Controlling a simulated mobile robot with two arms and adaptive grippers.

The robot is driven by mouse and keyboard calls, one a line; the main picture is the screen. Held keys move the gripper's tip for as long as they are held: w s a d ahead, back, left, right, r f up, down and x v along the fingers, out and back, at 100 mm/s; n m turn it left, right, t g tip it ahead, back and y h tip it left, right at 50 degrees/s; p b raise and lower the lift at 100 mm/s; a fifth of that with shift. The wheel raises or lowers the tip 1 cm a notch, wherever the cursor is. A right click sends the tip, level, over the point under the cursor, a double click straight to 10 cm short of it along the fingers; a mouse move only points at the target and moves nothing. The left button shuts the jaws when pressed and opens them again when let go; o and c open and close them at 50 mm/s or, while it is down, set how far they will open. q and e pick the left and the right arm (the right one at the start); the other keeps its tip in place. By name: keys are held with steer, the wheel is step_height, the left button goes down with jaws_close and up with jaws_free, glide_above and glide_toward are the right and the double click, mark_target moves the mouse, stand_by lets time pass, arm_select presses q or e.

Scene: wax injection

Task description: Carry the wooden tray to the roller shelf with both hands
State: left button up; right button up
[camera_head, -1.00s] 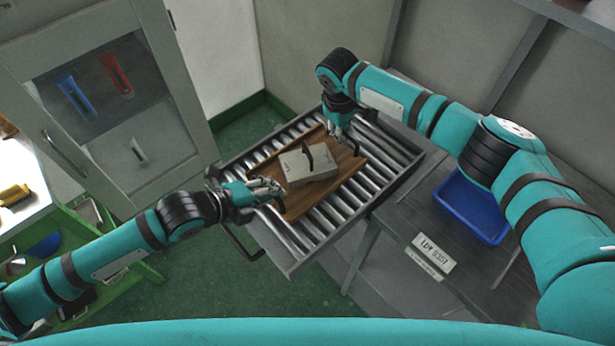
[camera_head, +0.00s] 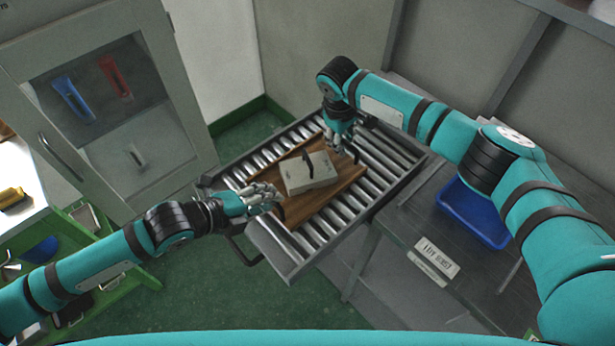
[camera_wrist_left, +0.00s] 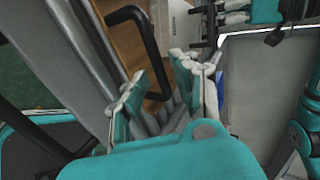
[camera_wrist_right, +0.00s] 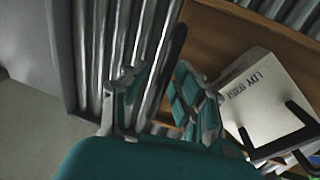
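The brown wooden tray (camera_head: 322,203) lies on the metal rollers of the roller shelf (camera_head: 388,152). A pale grey block (camera_head: 318,180) with a black handle sits on the tray; its lettered top shows in the right wrist view (camera_wrist_right: 258,80). My left gripper (camera_head: 270,194) is at the tray's left edge. Its fingers stand apart in the left wrist view (camera_wrist_left: 160,76), near a black handle (camera_wrist_left: 143,38) above the wood. My right gripper (camera_head: 342,142) is at the tray's far right edge, fingers apart (camera_wrist_right: 160,80). I cannot tell whether either gripper touches the tray.
A blue bin (camera_head: 470,212) and a label plate (camera_head: 437,257) are on the dark table (camera_head: 400,225) at the right. A grey cabinet (camera_head: 190,130) stands at the left. A green workbench (camera_head: 110,290) is at the lower left. Green floor lies in front of the shelf.

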steer(key=shift+r, duration=0.1)
arm_select(q)
steer(key=v, duration=1)
arm_select(e)
step_height(320, 180, up, 12)
steer(key=s+a, duration=0.1)
steer(key=a, duration=0.1)
steer(key=shift+s+f, duration=0.2)
steer(key=shift+s, duration=0.15)
arm_select(q)
steer(key=shift+s+a, duration=0.1)
